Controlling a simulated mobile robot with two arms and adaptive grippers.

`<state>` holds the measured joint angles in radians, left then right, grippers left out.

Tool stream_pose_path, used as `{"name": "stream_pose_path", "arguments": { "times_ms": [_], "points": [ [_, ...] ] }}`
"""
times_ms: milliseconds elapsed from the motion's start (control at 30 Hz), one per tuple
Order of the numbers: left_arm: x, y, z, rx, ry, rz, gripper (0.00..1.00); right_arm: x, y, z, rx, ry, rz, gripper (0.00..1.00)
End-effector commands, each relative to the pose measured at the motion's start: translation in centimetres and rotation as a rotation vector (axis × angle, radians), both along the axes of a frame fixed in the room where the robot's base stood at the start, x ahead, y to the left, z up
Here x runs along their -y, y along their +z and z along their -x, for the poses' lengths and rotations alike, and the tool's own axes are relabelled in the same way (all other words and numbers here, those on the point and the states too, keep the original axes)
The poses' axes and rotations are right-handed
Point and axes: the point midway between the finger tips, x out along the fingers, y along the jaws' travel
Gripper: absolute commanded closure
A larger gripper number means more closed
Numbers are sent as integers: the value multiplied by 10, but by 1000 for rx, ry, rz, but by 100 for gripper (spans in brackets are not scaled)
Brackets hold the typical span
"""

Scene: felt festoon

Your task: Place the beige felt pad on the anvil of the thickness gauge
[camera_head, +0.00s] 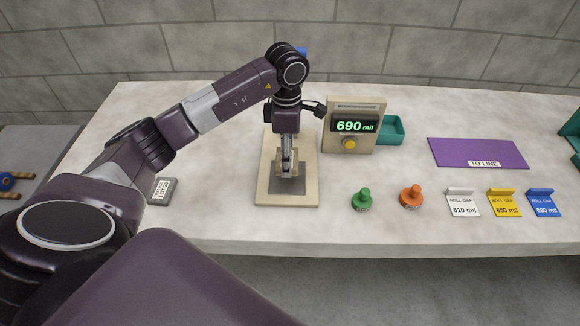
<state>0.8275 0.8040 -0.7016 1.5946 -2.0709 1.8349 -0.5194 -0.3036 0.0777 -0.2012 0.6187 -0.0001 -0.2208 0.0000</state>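The thickness gauge has a cream base (264,194) with a dark grey anvil plate (290,187) on it. Its upright display (350,127) reads 690 mil. My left gripper (287,168) points down over the anvil. A small beige piece, which looks like the felt pad (279,162), shows on both sides of its fingers, and the fingers seem shut on it. The fingers partly cover the pad. I cannot tell whether the pad touches the anvil. My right gripper is not in view.
Green (362,198) and orange (411,196) knobbed pieces stand right of the gauge. White (462,195), yellow (504,196) and blue (543,196) roll gap cards follow. A teal tray (393,130), purple mat (470,152) and grey labelled block (163,191) also lie on the table.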

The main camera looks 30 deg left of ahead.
Motion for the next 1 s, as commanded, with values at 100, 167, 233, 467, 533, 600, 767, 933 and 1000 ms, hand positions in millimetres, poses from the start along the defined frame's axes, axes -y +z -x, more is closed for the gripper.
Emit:
{"name": "stream_pose_path", "arguments": {
  "times_ms": [100, 167, 233, 467, 533, 600, 767, 933, 1000],
  "points": [
    [0, -13, 0, -1, 1, 1, 56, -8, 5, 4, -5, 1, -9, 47],
    [0, -17, 0, 1, 1, 1, 56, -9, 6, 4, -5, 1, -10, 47],
    [0, -22, 0, -1, 0, 1, 56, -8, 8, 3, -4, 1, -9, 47],
    [0, -52, 1, -2, 1, 0, 56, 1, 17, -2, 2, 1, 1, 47],
    [0, -54, 0, 1, 1, 0, 56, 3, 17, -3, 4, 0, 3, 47],
    [0, -54, -1, 2, 1, 0, 56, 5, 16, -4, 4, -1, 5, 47],
    [0, -56, 0, 1, 0, -1, 56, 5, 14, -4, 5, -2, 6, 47],
    [0, -57, 0, 1, 0, -1, 25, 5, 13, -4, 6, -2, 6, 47],
    [0, -57, 0, 1, 0, -1, 18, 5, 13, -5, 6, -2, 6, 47]
  ]
}}
